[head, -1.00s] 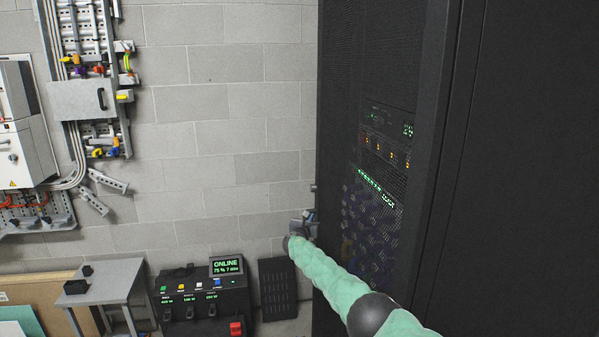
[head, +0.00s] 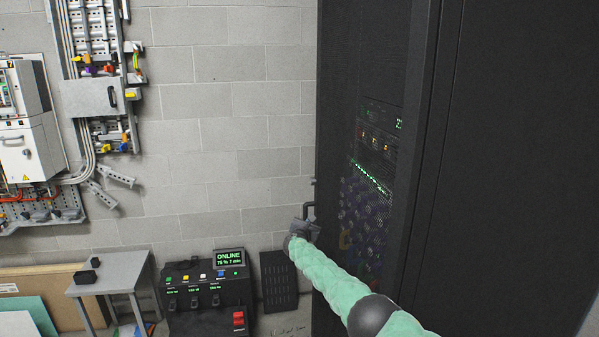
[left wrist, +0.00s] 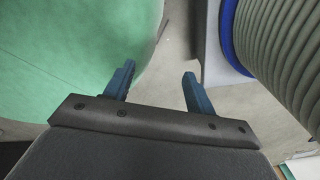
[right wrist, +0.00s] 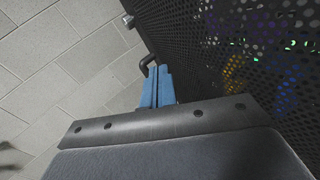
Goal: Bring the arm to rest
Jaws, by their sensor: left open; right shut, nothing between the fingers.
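My right arm reaches in from the lower right of the head view in a pale green sleeve. Its gripper (head: 306,226) is beside the left edge of the black mesh rack door (head: 372,70). In the right wrist view, the blue fingers (right wrist: 158,82) are shut together and hold nothing. A bent black handle (right wrist: 147,66) is right at their tips; I cannot tell if they touch. My left gripper (left wrist: 158,85) shows only in the left wrist view. Its two blue fingers are apart and empty, with pale floor between them.
A black console (head: 207,300) with a lit "ONLINE" screen stands low against the block wall (head: 225,130). A small grey table (head: 112,272) is left of it. Wall panels hang at left. A green rounded surface (left wrist: 70,50) and a ribbed grey hose (left wrist: 275,50) are close to my left gripper.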

